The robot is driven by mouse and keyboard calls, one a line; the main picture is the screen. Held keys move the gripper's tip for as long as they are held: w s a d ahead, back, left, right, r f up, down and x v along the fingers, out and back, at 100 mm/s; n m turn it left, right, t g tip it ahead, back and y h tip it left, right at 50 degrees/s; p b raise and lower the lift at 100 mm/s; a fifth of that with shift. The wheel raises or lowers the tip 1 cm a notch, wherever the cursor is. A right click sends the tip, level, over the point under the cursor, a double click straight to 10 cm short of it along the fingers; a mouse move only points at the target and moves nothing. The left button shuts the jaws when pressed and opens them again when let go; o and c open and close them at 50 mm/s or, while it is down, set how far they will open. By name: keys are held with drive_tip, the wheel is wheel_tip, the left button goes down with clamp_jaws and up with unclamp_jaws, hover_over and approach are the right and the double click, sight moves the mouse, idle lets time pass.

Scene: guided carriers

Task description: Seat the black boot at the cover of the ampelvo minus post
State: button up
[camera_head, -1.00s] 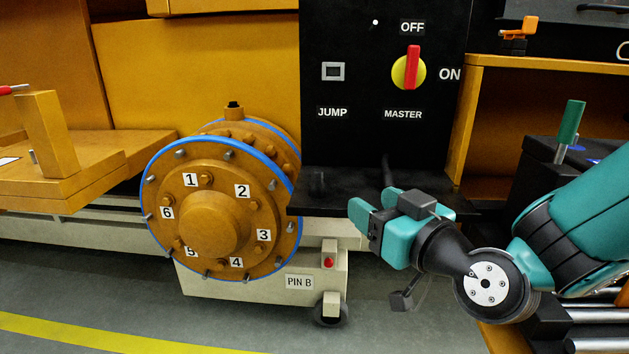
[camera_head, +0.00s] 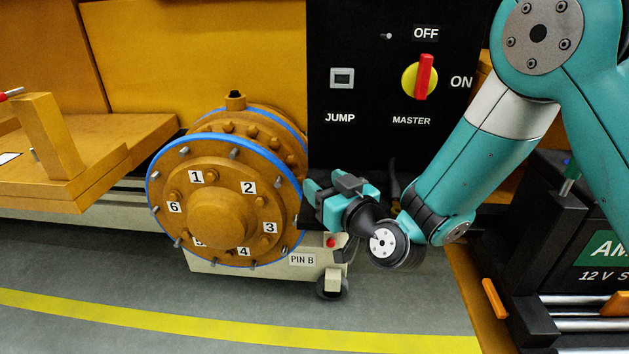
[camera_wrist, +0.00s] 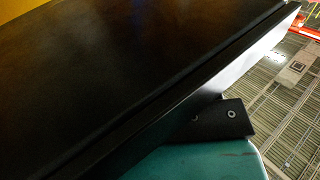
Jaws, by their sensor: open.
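A black battery case with a green label starting "AM" (camera_head: 604,250) and "12 V S" under it stands at the right edge, cut off by the picture. My gripper (camera_head: 320,200) is open, in front of the black shelf below the switch panel. In the wrist view, one teal finger (camera_wrist: 205,162) lies below a long black edge (camera_wrist: 180,105). No black boot can be clearly told; a dark upright cable-like piece (camera_head: 393,180) shows behind my gripper.
The black panel (camera_head: 350,120) has a red and yellow MASTER switch (camera_head: 421,78). The orange numbered flange (camera_head: 220,215) is close left of my gripper. A PIN B block (camera_head: 225,265) is below. Grey floor (camera_head: 100,270) is open in front.

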drive_tip(key=shift+w+d, duration=0.1)
drive_tip(key=shift+d, duration=0.05)
drive_tip(key=shift+c, duration=0.9)
drive_tip(key=c, duration=0.8)
